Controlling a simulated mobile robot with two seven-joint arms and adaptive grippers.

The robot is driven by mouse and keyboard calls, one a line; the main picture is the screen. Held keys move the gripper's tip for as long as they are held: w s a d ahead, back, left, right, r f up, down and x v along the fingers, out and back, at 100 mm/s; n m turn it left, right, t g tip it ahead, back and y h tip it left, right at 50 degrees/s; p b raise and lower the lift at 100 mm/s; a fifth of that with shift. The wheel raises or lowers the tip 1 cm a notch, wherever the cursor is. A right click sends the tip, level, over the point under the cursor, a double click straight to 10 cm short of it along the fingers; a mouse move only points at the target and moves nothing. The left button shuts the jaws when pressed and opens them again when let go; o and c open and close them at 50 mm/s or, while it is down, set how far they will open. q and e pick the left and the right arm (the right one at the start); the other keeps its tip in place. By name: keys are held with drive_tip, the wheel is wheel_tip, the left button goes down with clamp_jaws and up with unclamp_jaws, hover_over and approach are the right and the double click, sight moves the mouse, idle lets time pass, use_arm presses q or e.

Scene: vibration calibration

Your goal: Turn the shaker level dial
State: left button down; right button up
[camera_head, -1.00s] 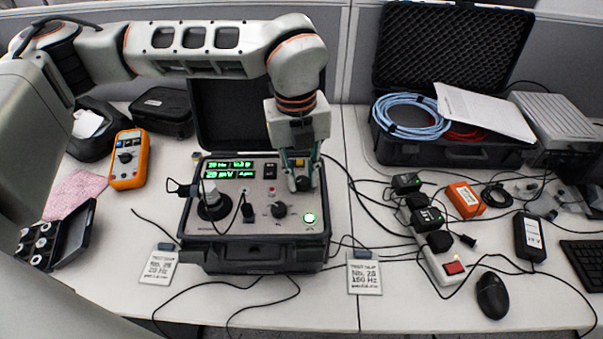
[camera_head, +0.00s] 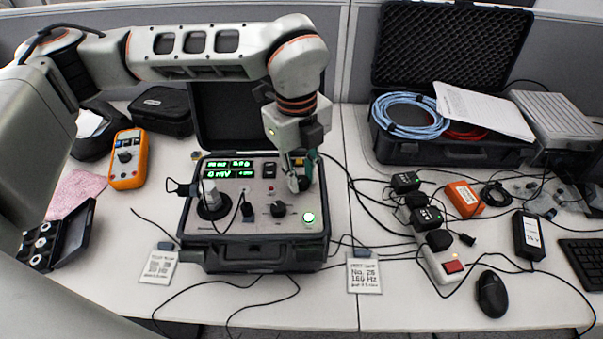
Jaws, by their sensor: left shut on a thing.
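The shaker calibrator (camera_head: 257,250) is a black case with a light grey panel, open on the table left of centre. Green readouts (camera_head: 232,174) glow at the panel's upper left; the lower one seems to read 0 mV. My left gripper (camera_head: 299,184) reaches down to the panel's right side and is shut on a small dark dial there, mostly hidden by the fingers. Another black knob (camera_head: 278,209) sits uncovered to the lower left of the fingers, and a lit green button (camera_head: 309,218) is below them. My right gripper is not in view.
An orange multimeter (camera_head: 128,160) is further left. Two test slips (camera_head: 364,273) (camera_head: 159,266) lie in front. Cables, a power strip (camera_head: 443,262) and a mouse (camera_head: 492,295) fill the right side.

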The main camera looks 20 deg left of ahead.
use_arm(q)
drive_tip(key=c, duration=1.8)
unclamp_jaws()
drive_tip(key=r, duration=1.2)
drive_tip(key=shift+s+a, duration=0.2)
drive_tip(key=shift+s, duration=0.05)
drive_tip(key=shift+s, duration=0.1)
